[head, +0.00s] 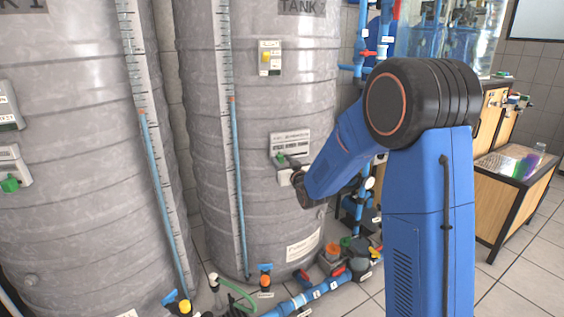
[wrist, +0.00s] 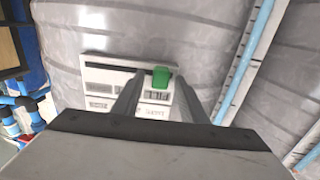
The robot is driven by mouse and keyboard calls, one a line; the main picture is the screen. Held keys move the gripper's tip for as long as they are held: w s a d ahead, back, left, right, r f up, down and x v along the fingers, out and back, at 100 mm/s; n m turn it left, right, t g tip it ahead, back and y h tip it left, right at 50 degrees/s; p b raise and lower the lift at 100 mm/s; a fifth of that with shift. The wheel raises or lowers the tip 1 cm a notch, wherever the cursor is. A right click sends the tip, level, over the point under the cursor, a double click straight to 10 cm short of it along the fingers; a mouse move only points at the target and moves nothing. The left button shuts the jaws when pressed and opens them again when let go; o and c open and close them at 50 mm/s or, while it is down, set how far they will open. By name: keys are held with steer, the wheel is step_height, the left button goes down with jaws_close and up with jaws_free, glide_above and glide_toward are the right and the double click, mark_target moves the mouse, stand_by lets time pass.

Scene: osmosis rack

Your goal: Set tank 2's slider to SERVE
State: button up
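Tank 2 (head: 290,100) is the ribbed grey tank in the middle of the head view. Its white slider panel (head: 291,140) carries a green knob (head: 281,159) near the panel's left end. In the wrist view, turned around, the green knob (wrist: 161,77) sits towards the right end of the dark slot on the panel (wrist: 98,86). My gripper (wrist: 160,86) is open, with one finger on each side of the knob and small gaps visible. The slot's labels are too small to read.
A second panel with a yellow knob (head: 266,57) is higher on tank 2. A blue sight tube (head: 238,180) runs left of the slider panel. Tank 1 (head: 70,150) stands at left with its own green knob (head: 10,185). Blue pipes and valves (head: 315,291) lie low in front.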

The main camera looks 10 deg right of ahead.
mark_target(304, 152)
steer(key=shift+w, duration=0.25)
jaws_close()
steer(key=d, duration=0.3)
steer(key=w+d, duration=0.1)
steer(key=d, duration=0.7)
steer(key=shift+w, duration=0.4)
jaws_free()
steer(key=shift+s, duration=0.15)
